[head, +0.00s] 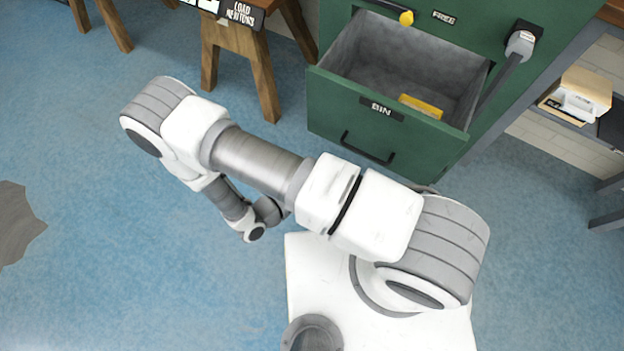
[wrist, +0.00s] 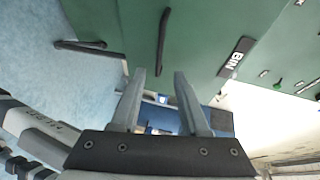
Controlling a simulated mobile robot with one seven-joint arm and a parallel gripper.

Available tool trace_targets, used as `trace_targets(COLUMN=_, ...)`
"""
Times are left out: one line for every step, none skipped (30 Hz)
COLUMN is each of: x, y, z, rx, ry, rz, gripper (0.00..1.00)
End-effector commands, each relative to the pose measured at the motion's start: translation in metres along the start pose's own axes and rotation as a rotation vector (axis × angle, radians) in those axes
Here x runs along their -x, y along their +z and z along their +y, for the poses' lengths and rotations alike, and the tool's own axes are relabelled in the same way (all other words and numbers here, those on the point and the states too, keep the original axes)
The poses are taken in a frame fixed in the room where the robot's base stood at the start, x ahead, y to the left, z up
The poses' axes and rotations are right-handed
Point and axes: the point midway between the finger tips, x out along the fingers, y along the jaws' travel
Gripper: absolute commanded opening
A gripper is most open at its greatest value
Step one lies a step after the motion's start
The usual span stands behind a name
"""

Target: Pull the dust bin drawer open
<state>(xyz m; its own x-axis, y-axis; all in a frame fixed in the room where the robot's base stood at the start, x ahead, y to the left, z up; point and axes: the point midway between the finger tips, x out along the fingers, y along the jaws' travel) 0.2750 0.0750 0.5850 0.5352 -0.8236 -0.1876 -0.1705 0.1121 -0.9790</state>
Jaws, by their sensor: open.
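The green dust bin drawer (head: 340,113) is pulled out from its cabinet in the head view, its grey inside showing. Its front has a "BIN" label and a black bar handle (head: 368,148). In the wrist view the drawer front (wrist: 205,30) fills the top, with the "BIN" label at right and a black handle (wrist: 162,42) just beyond my fingertips. My gripper (wrist: 160,73) is open, with nothing between its fingers; the handle appears apart from them. In the head view my gripper is mostly hidden by my arm.
A yellow object (head: 421,106) lies inside the drawer. The green cabinet (head: 440,50) stands behind, with a grey lever at its right. Wooden trestle legs (head: 262,80) stand at left of the cabinet. The blue floor at left is mostly clear.

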Motion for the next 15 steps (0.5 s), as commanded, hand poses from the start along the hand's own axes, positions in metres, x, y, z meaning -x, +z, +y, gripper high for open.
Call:
trace_targets(x=0.011, y=0.001, z=0.000, rx=-0.002, ry=0.002, rz=-0.003, gripper=0.45)
trace_targets(x=0.017, y=0.001, z=0.000, rx=-0.002, ry=0.002, rz=-0.003, gripper=0.45)
trace_targets(x=0.023, y=0.000, z=-0.001, rx=-0.002, ry=0.001, rz=-0.002, gripper=0.45)
trace_targets(x=0.028, y=0.000, z=0.000, rx=-0.001, ry=0.001, rz=-0.001, gripper=0.45)
trace_targets(x=0.032, y=0.001, z=0.000, rx=-0.001, ry=0.001, rz=-0.001, gripper=0.45)
trace_targets(x=0.036, y=0.001, z=0.000, rx=-0.001, ry=0.001, rz=-0.002, gripper=0.45)
trace_targets(x=0.039, y=0.001, z=0.000, rx=-0.002, ry=0.001, rz=-0.001, gripper=0.45)
trace_targets(x=0.042, y=0.001, z=0.000, rx=-0.002, ry=0.000, rz=-0.001, gripper=0.45)
trace_targets(x=0.044, y=0.000, z=0.000, rx=-0.002, ry=0.000, rz=0.000, gripper=0.45)
trace_targets(x=0.046, y=0.000, z=0.000, rx=-0.002, ry=0.000, rz=0.000, gripper=0.45)
trace_targets(x=0.047, y=0.000, z=0.000, rx=-0.001, ry=0.000, rz=0.000, gripper=0.45)
trace_targets(x=0.048, y=0.000, z=0.000, rx=-0.001, ry=0.000, rz=0.000, gripper=0.45)
trace_targets(x=0.048, y=0.000, z=0.000, rx=-0.001, ry=0.000, rz=0.000, gripper=0.45)
trace_targets(x=0.048, y=0.000, z=0.000, rx=-0.001, ry=0.000, rz=0.000, gripper=0.45)
trace_targets(x=0.048, y=0.000, z=0.000, rx=-0.001, ry=0.000, rz=0.000, gripper=0.45)
